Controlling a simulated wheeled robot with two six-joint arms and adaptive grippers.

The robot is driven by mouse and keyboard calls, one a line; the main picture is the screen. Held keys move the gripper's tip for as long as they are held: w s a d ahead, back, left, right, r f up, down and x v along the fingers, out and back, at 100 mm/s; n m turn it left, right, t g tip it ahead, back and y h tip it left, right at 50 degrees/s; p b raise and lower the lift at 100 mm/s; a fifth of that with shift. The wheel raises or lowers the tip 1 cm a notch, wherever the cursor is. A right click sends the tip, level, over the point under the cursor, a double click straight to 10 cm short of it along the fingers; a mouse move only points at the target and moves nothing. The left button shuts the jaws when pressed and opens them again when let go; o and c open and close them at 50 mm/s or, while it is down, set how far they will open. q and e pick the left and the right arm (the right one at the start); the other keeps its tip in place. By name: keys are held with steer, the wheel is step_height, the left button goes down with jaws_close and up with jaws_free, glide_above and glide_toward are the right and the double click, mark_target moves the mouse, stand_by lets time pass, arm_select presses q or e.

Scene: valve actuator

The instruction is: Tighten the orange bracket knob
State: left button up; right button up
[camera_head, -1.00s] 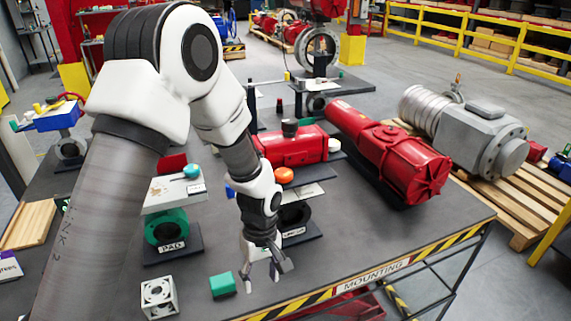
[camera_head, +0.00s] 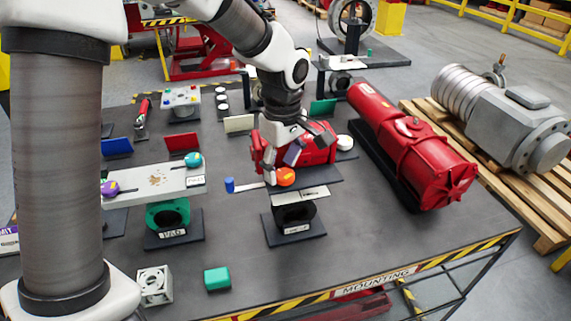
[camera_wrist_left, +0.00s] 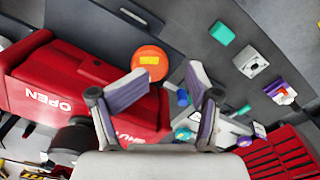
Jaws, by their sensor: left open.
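The orange knob (camera_head: 286,176) sits on the bracket plate (camera_head: 305,192) above a dark ring-shaped stand (camera_head: 295,218). It also shows in the left wrist view (camera_wrist_left: 151,58) as an orange disc with a yellow mark, beyond the fingertips. My left gripper (camera_head: 279,165) is close behind and above the knob in the head view. Its fingers stand apart with nothing held between them, as the left wrist view (camera_wrist_left: 172,82) shows. I cannot tell whether a finger touches the knob. My right gripper is not in view.
A red actuator (camera_head: 318,148) lies directly behind the knob, and a larger red actuator (camera_head: 420,150) lies to the right. A plate with teal (camera_head: 193,160) and purple (camera_head: 109,188) knobs stands at left.

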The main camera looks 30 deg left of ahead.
mark_target(285, 172)
arm_select(q)
steer(key=shift+w+a+f, duration=0.25)
steer(key=shift+f, duration=0.35)
steer(key=shift+w+a+f, duration=0.2)
steer(key=shift+w+f, duration=0.05)
steer(key=shift+f, duration=0.3)
steer(key=shift+w+f, duration=0.15)
steer(key=shift+w, duration=0.15)
steer(key=shift+d, duration=0.2)
steer(key=shift+c, duration=1.3)
steer(key=shift+s+r, duration=0.2)
steer(key=shift+s, duration=0.05)
steer(key=c, duration=0.6)
steer(key=shift+s, duration=0.2)
jaws_close()
steer(key=shift+s+a+r, duration=0.15)
steer(key=shift+a, duration=0.05)
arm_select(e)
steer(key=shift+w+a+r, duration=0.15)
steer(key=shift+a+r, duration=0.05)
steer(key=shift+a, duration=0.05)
